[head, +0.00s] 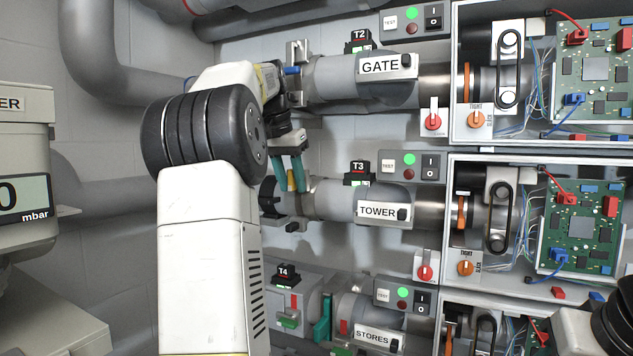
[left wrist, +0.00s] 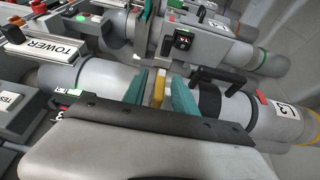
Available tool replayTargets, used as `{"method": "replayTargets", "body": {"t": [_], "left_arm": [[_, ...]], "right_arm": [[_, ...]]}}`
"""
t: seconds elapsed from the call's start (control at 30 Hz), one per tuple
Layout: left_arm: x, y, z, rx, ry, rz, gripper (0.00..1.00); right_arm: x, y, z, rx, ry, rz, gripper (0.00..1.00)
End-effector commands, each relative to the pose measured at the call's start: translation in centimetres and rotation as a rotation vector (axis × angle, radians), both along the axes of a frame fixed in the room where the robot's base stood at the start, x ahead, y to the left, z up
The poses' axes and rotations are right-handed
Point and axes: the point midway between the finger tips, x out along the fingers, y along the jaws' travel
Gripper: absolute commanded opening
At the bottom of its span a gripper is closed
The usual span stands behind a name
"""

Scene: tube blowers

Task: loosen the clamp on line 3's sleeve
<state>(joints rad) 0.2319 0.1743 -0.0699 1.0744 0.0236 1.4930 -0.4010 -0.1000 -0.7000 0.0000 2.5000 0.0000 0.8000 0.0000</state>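Line 3's tube (head: 332,197) carries the TOWER plate (head: 384,211) and the T3 tag (head: 358,173). It also shows in the left wrist view (left wrist: 105,78), with an L3 label (left wrist: 286,110) at the right. My left gripper (head: 291,174) reaches down to the left end of this tube. Its teal fingers stand apart on either side of a narrow yellow piece, seen between them in the left wrist view (left wrist: 158,88). Gaps seem to show beside it. Whether it is the clamp's lever, and the clamp's state, I cannot tell. My right gripper is out of view.
The GATE line (head: 340,78) runs just above, close to my left wrist. Line 3's orange TIGHT knob (head: 465,268) and red knob (head: 425,272) are at the right, by open electronics boxes (head: 545,157).

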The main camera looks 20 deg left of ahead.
Motion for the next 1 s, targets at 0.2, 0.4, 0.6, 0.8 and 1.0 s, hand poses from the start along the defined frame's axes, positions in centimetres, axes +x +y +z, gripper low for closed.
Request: {"method": "replayTargets", "body": {"t": [0.2, 0.4, 0.6, 0.8, 1.0], "left_arm": [[0.0, 0.0, 0.2, 0.001, -0.003, 0.000, 0.34], [-0.7, 0.1, 2.3, 0.002, -0.007, 0.000, 0.34], [-2.0, 0.3, 5.4, 0.001, -0.005, 0.001, 0.34], [-2.8, 0.4, 7.0, 0.001, -0.002, 0.000, 0.34], [-2.9, 0.4, 7.3, 0.001, -0.002, 0.000, 0.34]], "right_arm": [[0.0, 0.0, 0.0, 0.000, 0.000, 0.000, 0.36], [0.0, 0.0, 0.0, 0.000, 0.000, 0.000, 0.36], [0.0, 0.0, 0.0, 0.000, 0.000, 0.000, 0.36], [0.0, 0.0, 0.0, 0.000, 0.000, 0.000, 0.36], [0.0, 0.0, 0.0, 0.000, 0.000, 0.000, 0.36]]}}
